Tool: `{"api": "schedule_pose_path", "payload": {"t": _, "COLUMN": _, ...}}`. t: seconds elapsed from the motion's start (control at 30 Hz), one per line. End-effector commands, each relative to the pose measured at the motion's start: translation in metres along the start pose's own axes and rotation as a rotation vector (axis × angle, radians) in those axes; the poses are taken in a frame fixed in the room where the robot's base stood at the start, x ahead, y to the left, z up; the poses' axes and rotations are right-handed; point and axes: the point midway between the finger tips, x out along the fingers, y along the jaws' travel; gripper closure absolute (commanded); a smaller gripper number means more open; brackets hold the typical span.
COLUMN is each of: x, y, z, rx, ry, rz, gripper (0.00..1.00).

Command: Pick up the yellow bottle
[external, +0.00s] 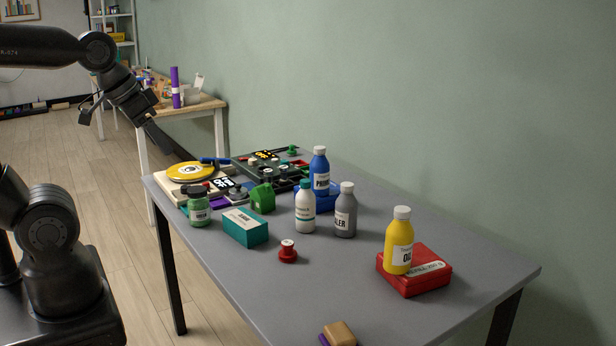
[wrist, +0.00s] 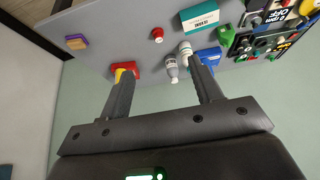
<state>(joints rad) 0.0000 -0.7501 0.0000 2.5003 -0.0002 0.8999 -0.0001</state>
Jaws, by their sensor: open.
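The yellow bottle (external: 399,243) has a white cap and a label. It stands upright on a red box (external: 413,286) near the table's right edge. In the wrist view, a bit of the yellow bottle (wrist: 119,74) shows by the left finger, which hides part of it and of the red box (wrist: 136,67). My gripper (external: 163,140) is raised beyond the far left end of the table, well away from the bottle. In the wrist view its two fingers (wrist: 160,67) are apart, with nothing held between them.
A grey bottle (external: 345,212), a white bottle (external: 305,208) and a blue bottle (external: 320,170) stand mid-table. Bare tabletop (external: 330,285) lies left of the red box.

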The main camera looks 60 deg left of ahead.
Motion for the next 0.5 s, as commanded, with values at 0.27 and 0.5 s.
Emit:
{"api": "schedule_pose_path", "payload": {"t": 0.27, "x": 0.006, "y": 0.009, "z": -0.030, "rx": 0.066, "ry": -0.009, "rz": -0.023, "gripper": 0.41}}
{"api": "schedule_pose_path", "payload": {"t": 0.5, "x": 0.035, "y": 0.041, "z": -0.101, "rx": 0.240, "ry": -0.028, "rz": -0.037, "gripper": 0.41}}
